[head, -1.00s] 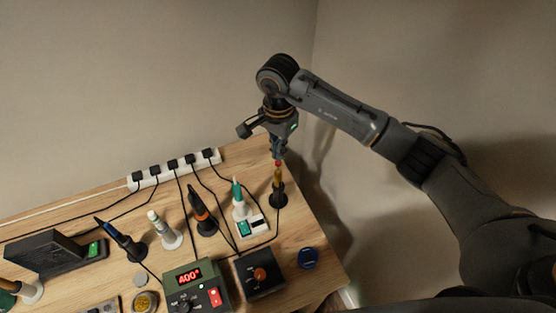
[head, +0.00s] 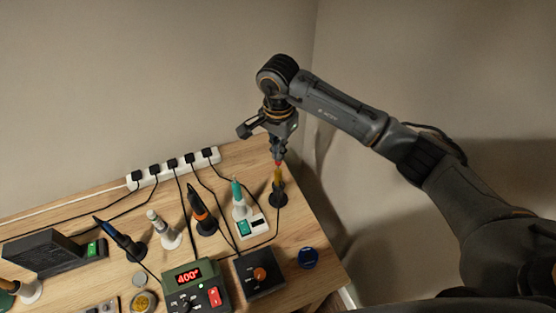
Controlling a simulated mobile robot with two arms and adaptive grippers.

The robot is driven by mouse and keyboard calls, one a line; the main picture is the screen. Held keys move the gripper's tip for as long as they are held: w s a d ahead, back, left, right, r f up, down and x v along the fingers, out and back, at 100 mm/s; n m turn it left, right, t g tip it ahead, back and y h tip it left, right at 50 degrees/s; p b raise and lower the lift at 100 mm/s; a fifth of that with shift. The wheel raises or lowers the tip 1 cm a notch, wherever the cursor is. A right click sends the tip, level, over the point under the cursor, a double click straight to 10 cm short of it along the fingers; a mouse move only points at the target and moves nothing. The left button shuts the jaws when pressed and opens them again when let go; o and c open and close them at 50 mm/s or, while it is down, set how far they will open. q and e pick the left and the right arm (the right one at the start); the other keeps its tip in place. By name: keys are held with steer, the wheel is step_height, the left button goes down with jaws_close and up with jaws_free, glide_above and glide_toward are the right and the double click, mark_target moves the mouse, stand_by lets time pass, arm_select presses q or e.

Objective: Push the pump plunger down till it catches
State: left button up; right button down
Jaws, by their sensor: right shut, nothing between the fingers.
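The pump (head: 278,177) stands upright in a black holder at the far right of the bench. Its body is yellow, and a small red part shows at its top. My right gripper (head: 278,157) points down directly above the pump, with its fingers shut and nothing between them. The fingertips are at or just above the plunger's top; I cannot tell whether they touch it. How far the plunger sticks out is too small to tell. My left gripper is not in view.
A teal-tipped tool (head: 239,198), an orange-and-black iron (head: 201,212), a white tool (head: 160,226) and a blue one (head: 122,240) stand to the left. A station reading 400 (head: 192,287), a black knob box (head: 258,274) and a blue tin (head: 308,258) lie nearer. A power strip (head: 175,167) lies behind.

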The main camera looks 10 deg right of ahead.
steer(key=shift+f+b, duration=1.7)
steer(key=shift+f, duration=0.15)
steer(key=shift+r+p, duration=0.45)
steer(key=shift+r, duration=0.4)
steer(key=shift+r+p, duration=1.3)
steer(key=shift+r, duration=1.95)
